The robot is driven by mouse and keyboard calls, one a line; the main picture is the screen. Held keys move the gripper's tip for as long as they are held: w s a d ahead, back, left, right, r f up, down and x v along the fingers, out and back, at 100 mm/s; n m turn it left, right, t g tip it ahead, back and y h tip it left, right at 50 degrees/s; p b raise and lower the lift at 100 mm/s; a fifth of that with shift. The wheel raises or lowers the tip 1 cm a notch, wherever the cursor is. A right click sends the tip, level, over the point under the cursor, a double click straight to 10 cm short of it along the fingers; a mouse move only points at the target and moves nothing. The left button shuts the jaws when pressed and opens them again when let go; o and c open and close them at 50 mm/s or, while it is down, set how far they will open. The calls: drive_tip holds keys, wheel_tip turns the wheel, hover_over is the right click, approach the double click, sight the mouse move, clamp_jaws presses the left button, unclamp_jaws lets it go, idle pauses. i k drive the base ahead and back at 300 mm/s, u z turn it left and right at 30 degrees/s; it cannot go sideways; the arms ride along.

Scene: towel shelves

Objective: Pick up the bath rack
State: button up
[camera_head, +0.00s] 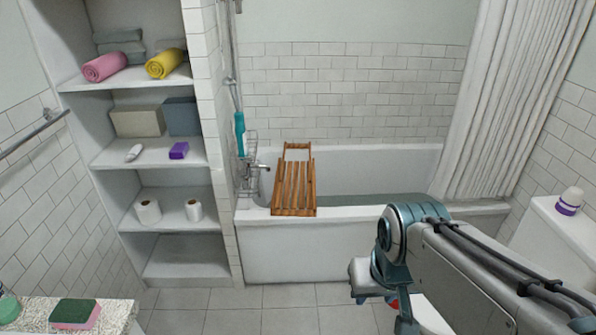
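The bath rack (294,184) is a slatted brown wooden rack. It lies across the bathtub (330,246) near its left end, with its near end on the front rim and its far end toward the back wall. Nothing is seen lying on it. My arm reaches in from the lower right and bends down in front of the tub, apart from the rack. My gripper's fingers cannot be made out in this view.
Left shelves (170,192) hold rolled towels, boxes and toilet rolls. A wire caddy (250,165) and tap (262,167) stand close left of the rack. A white curtain (505,95) hangs at right. Tiled floor (290,297) before the tub's left part is clear.

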sight(277, 200)
drive_tip(key=u, duration=0.3)
drive_tip(key=i, duration=2.45)
drive_tip(key=z, duration=0.3)
